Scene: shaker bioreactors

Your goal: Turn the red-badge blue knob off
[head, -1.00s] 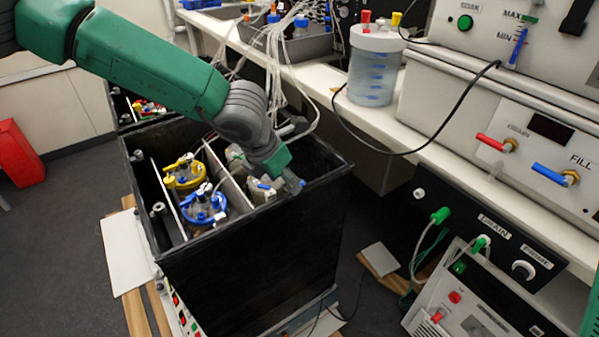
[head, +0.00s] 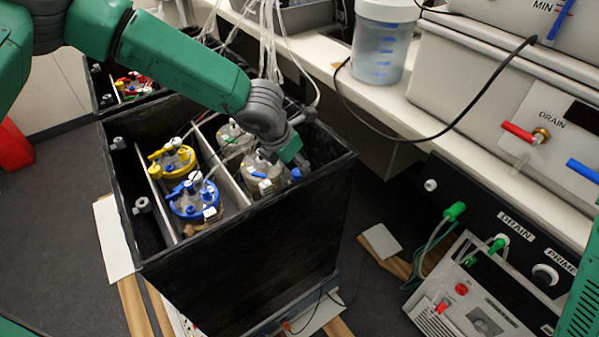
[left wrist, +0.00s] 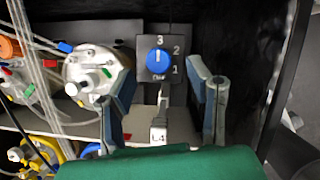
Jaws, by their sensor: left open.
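A blue knob (left wrist: 159,60) with a white pointer line sits on a dark dial plate marked 3, 2, 1 and OFF in the left wrist view. Its line points up, toward the 3. I see no red badge beside it. My left gripper (left wrist: 161,76) is open, with one finger to each side of the knob in the picture and apart from it.
Capped vessels stand in the box: yellow (head: 172,158), blue (head: 193,199) and a pale one (head: 262,172) close to my gripper. The box's wall rises beside my gripper. A bench (head: 440,120) runs behind.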

